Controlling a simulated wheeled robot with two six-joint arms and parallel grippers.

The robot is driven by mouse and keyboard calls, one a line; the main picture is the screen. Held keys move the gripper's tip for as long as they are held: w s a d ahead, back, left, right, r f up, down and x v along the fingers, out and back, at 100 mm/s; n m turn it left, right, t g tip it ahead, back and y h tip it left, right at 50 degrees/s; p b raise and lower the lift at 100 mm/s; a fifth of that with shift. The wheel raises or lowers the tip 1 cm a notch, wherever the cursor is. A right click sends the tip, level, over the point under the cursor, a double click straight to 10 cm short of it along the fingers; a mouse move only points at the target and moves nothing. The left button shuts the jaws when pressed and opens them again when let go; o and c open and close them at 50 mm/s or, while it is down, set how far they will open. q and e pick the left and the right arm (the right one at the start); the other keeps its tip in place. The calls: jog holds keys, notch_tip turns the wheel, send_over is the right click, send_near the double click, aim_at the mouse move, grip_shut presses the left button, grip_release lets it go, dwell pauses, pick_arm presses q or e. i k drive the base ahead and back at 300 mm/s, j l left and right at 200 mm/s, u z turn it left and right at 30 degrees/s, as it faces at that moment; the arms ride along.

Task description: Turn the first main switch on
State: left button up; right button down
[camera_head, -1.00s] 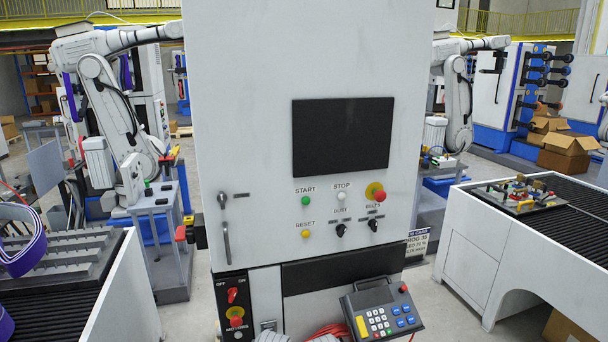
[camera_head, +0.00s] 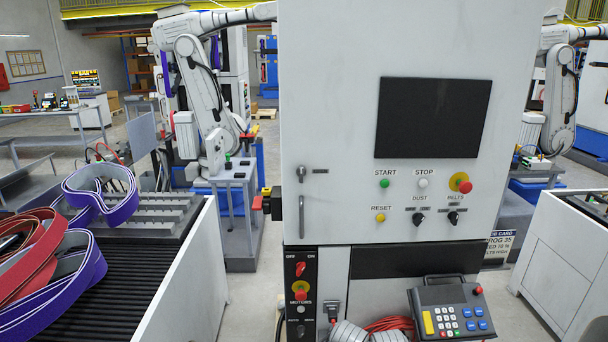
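A white control cabinet (camera_head: 340,120) stands in the middle of the head view. On its lower left is a black panel marked OFF, ON and MOTORS, with a red rotary switch (camera_head: 300,268) at its top. The switch handle is tilted, and I cannot tell for sure which mark it points to. Two black knobs marked DUST (camera_head: 418,219) and BELTS (camera_head: 453,217) sit under the screen (camera_head: 433,118). Neither of my grippers shows.
A conveyor table (camera_head: 165,290) with purple and red belts (camera_head: 60,285) stands at the left. A white table (camera_head: 565,260) stands at the right. A keypad pendant (camera_head: 451,310) hangs low on the cabinet. Open floor shows between the left table and the cabinet.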

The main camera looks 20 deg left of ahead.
aim_at(263, 203)
jog(key=k+j, duration=0.1)
jog(key=j, duration=0.4)
jog(key=k+j, duration=0.1)
jog(key=j, duration=0.85)
jog(key=k+j, duration=0.15)
jog(key=j, duration=0.35)
jog(key=i+l+u, duration=0.25)
jog(key=i+l, duration=0.3)
jog(key=i+l+u, duration=0.3)
jog(key=i+l, duration=0.3)
jog(key=l, duration=0.1)
